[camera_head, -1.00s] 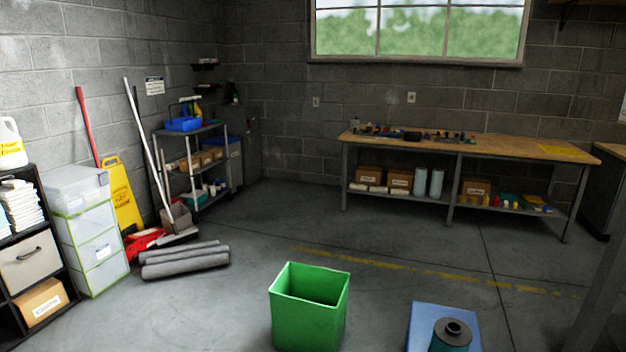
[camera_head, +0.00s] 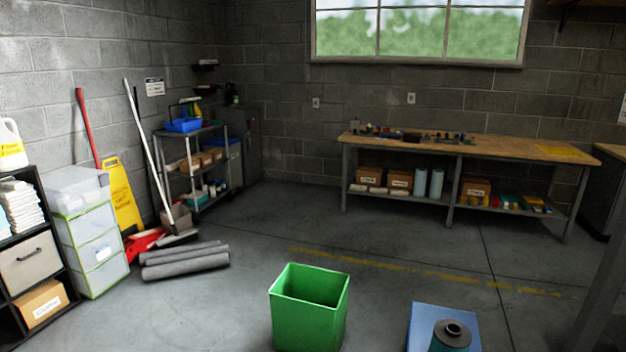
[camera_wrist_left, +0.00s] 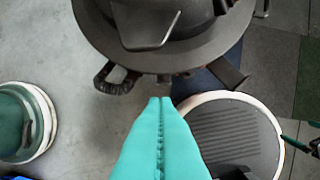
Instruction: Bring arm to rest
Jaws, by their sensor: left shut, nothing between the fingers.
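My left gripper (camera_wrist_left: 160,100) shows in the left wrist view. Its two teal fingers lie together along the middle, shut, with nothing between the tips. A dark round body with a wide rim fills the top of that view, beyond the fingertips; I cannot tell the gap between them. Neither arm nor gripper shows in the head view, and my right gripper is in neither view.
A green open bin (camera_head: 309,315) stands on the floor at the front. A blue flat-topped thing (camera_head: 420,327) bearing a dark-topped round piece (camera_head: 453,332) is to its right. Grey rolls (camera_head: 185,263) lie at the left. A workbench (camera_head: 520,148) stands along the back wall. Mid-floor is clear.

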